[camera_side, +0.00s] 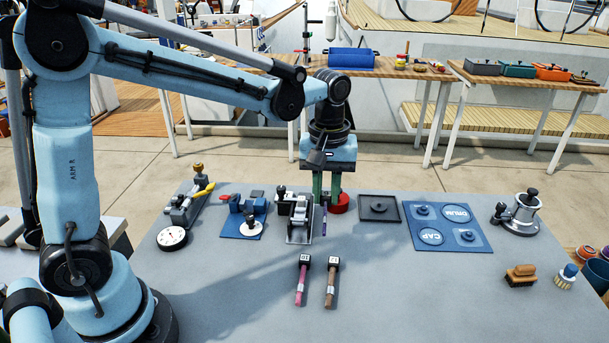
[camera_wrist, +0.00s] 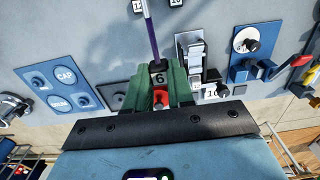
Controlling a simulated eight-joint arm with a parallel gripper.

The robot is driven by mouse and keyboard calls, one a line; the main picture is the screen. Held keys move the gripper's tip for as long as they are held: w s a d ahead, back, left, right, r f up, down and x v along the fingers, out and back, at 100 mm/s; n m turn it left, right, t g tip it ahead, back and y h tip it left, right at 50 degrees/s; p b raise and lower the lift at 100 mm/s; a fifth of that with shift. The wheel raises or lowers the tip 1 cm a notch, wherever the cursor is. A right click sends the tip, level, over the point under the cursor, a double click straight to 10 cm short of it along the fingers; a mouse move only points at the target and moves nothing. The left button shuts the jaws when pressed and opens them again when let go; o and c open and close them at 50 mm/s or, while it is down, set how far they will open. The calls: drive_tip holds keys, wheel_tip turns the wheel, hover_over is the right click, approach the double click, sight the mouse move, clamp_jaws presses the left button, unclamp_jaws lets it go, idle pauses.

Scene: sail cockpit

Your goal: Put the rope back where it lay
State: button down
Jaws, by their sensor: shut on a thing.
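My gripper (camera_wrist: 160,82) has green fingers shut on the black end block, marked 6, of a thin purple rope (camera_wrist: 152,38). In the wrist view the rope runs away from the block toward the top edge. In the side view my gripper (camera_side: 326,195) is at the back of the grey table, and the purple rope (camera_side: 324,219) shows beside its fingers. I cannot tell if the rope touches the table. A pink rope (camera_side: 300,291) and a brown rope (camera_side: 330,292) with black end blocks lie at the front.
A grey clamp device (camera_side: 299,218) stands close left of my gripper, with a blue-based device (camera_side: 245,218) beyond. A red round part (camera_side: 339,203) is right beside the fingers. A dark square tray (camera_side: 380,208) and a blue panel (camera_side: 447,245) lie right.

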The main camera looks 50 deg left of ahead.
drive_tip(key=s+d, duration=0.3)
drive_tip(key=d, duration=0.6)
drive_tip(key=s+d, duration=0.3)
drive_tip(key=d, duration=0.7)
hover_over(373, 271)
wheel_tip(373, 271, down, 7)
drive_tip(key=shift+d, duration=0.1)
drive_tip(key=shift+f, duration=2.1)
drive_tip(key=shift+f, duration=0.15)
drive_tip(key=c, duration=1)
unclamp_jaws()
